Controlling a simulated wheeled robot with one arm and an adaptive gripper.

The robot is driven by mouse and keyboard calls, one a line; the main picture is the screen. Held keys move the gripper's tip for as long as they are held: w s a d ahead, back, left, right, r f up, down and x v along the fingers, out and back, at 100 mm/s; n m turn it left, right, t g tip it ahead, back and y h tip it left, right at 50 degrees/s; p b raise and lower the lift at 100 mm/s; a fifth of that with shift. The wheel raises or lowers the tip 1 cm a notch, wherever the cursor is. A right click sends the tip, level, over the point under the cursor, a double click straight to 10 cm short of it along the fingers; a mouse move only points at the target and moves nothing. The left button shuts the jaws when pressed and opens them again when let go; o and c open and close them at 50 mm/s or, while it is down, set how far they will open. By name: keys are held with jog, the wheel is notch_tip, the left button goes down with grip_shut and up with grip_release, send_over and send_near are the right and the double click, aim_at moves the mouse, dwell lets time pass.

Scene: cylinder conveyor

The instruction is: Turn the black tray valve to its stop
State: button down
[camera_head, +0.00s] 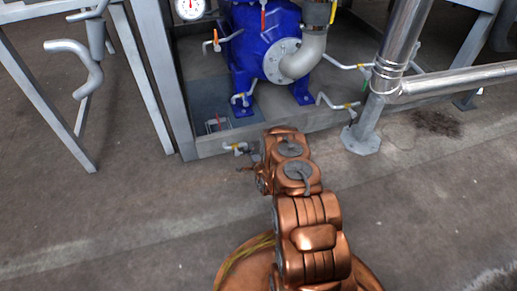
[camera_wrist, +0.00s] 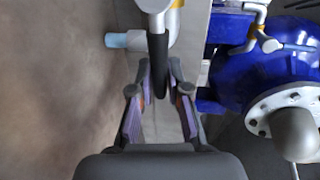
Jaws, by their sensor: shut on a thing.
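The tray valve's black lever handle (camera_wrist: 157,62) points down the middle of the wrist view, towards my gripper. Its pale metal valve body and pipe stub (camera_wrist: 125,40) show above and to the left of it, with a yellow band at the top. My gripper (camera_wrist: 161,82) has one finger on each side of the lever's end and is shut on it. In the head view the small valve (camera_head: 237,148) sits low at the front edge of the frame, and my gripper (camera_head: 250,166) is beside it. The lever is too small to make out there.
A blue pump (camera_head: 262,45) stands behind the valve on a grey tray frame (camera_head: 215,148), and shows at right in the wrist view. Other small valves surround it. A silver pipe (camera_head: 400,45) stands at right. The floor in front is clear.

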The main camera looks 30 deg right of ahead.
jog(key=shift+a+f, duration=0.1)
jog(key=shift+a, duration=0.15)
jog(key=c, duration=1.3)
grip_release()
jog(key=shift+c, duration=0.2)
jog(key=shift+o, duration=1.1)
jog(key=shift+d, duration=0.15)
jog(key=shift+v, duration=6)
